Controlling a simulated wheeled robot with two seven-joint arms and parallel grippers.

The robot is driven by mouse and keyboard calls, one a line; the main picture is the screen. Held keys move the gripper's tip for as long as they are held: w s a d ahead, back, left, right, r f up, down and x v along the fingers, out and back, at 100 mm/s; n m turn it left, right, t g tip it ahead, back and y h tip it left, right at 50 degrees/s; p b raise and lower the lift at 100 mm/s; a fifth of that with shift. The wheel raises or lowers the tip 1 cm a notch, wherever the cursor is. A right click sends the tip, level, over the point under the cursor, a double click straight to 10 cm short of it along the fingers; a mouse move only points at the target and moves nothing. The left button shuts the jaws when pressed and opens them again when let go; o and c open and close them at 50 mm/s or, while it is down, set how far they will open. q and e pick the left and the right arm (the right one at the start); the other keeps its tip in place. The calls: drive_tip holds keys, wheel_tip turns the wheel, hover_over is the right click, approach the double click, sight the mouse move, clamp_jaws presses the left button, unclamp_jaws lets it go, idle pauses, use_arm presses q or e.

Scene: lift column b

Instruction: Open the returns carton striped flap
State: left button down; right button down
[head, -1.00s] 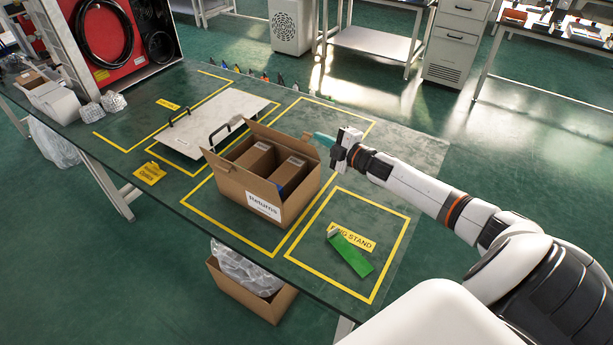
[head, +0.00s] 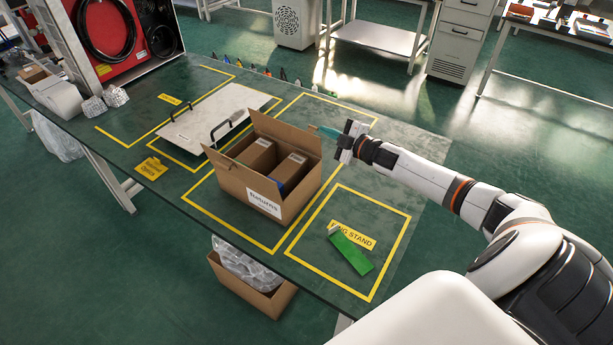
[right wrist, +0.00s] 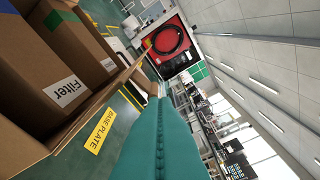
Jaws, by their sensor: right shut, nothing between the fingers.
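The returns carton (head: 240,190) stands on the green table with its top open and brown boxes inside. Its far flap (head: 287,133) stands raised along the back edge; I cannot make out stripes on it. My right gripper (head: 318,131) has teal fingers, shut and empty, close to the right end of this flap; whether they touch it is unclear. In the right wrist view the shut fingers (right wrist: 153,100) point past the carton wall (right wrist: 75,125), with boxes marked Filter (right wrist: 40,75) to the left. My left gripper is not in view.
A pale plate with black handles (head: 200,125) lies left of the carton. A green object (head: 352,252) lies in the yellow-outlined area at right. An open box with clear wrap (head: 250,292) sits below the table edge. The outlined area behind the carton looks free.

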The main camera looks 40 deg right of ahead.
drive_tip(key=shift+w+d+f, duration=0.1)
drive_tip(key=shift+w+d, duration=0.1)
drive_tip(key=shift+d, duration=0.3)
idle(1.2)
drive_tip(key=shift+s, duration=0.15)
